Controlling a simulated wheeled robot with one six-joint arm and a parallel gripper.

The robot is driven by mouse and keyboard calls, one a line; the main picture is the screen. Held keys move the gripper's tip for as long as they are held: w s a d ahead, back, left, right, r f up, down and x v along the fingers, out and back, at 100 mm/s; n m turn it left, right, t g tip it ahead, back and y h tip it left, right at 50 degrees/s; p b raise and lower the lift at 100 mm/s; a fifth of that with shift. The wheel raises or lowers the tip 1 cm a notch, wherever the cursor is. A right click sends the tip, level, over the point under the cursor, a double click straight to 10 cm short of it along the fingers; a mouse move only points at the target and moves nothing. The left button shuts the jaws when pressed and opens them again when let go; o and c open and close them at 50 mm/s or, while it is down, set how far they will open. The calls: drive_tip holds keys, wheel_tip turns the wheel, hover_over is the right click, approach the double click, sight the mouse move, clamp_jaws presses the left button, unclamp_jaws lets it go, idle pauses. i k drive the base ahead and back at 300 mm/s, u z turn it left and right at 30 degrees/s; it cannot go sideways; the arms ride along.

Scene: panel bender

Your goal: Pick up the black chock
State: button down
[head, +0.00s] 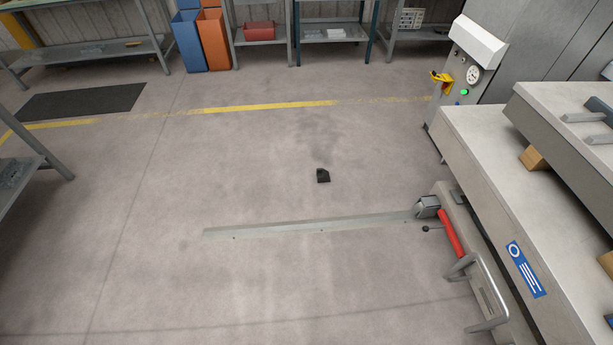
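The black chock (323,176) is a small dark block with one slanted upper corner. It lies on the grey concrete floor near the middle of the head view, with nothing touching it. My gripper and arm do not show in this view.
A low metal rail (310,226) runs along the floor on the near side of the chock. The panel bender (480,150) fills the right, with a red-sleeved handle (451,233) low at its side. Shelving and blue (187,42) and orange (213,40) bins stand behind.

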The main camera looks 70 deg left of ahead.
sight(323, 175)
drive_tip(key=u, duration=3)
drive_tip(key=i, duration=5.7)
drive_tip(key=z, duration=1.5)
